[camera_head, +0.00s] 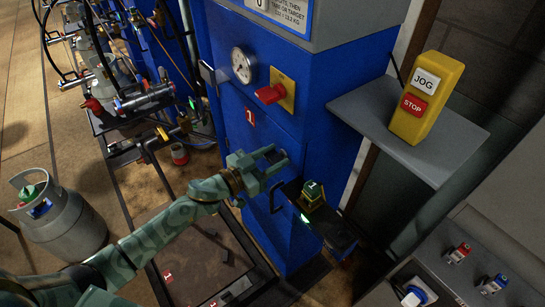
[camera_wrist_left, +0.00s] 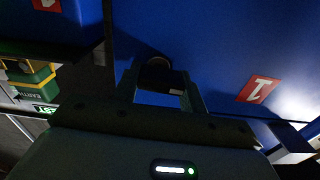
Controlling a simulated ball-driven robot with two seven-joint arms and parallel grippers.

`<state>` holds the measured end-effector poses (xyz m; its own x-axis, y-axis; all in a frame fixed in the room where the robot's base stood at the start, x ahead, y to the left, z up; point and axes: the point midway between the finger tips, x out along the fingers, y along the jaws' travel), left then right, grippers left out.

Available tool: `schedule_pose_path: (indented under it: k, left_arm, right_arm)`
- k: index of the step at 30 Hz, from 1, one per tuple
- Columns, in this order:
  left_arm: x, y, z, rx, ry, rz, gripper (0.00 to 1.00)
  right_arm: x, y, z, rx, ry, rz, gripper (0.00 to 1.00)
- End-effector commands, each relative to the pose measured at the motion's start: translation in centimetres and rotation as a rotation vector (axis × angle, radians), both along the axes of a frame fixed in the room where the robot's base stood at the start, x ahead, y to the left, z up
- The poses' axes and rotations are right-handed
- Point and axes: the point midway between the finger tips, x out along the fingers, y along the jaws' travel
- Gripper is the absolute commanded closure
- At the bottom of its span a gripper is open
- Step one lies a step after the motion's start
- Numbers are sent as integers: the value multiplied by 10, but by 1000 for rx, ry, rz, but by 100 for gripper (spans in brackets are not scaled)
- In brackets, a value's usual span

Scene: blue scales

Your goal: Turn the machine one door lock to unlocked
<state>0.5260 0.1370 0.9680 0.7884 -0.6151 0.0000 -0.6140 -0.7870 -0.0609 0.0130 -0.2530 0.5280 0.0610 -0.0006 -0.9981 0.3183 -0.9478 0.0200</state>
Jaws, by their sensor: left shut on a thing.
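Machine one is the blue cabinet (camera_head: 225,118) with a red "1" label on its door. The door lock (camera_wrist_left: 155,72) is a small dark round knob with a light tag on the blue door face, seen in the left wrist view. My left gripper (camera_head: 275,162) reaches in from the left, low on the door. It is shut on the lock, with one finger on each side in the left wrist view (camera_wrist_left: 160,90). The fingers hide part of the lock in the head view. I cannot read which way the lock is turned. My right gripper is not in view.
Above are a red handle (camera_head: 270,94) on a yellow plate and a round gauge (camera_head: 243,66). A small shelf (camera_head: 335,231) with a green block (camera_head: 311,194) stands close right of my gripper. A grey shelf (camera_head: 452,150) holds a yellow jog/stop box (camera_head: 428,97).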

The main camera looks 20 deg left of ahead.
Motion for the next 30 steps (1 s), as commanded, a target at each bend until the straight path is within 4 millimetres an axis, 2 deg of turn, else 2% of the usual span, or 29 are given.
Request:
schedule_pose_path:
  k: [14, 30]
  left_arm:
    - [-1, -1, 1, 297, -232, 0, 81]
    - [-2, -3, 0, 704, -548, 0, 81]
  right_arm:
    - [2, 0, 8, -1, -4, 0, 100]
    - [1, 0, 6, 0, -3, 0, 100]
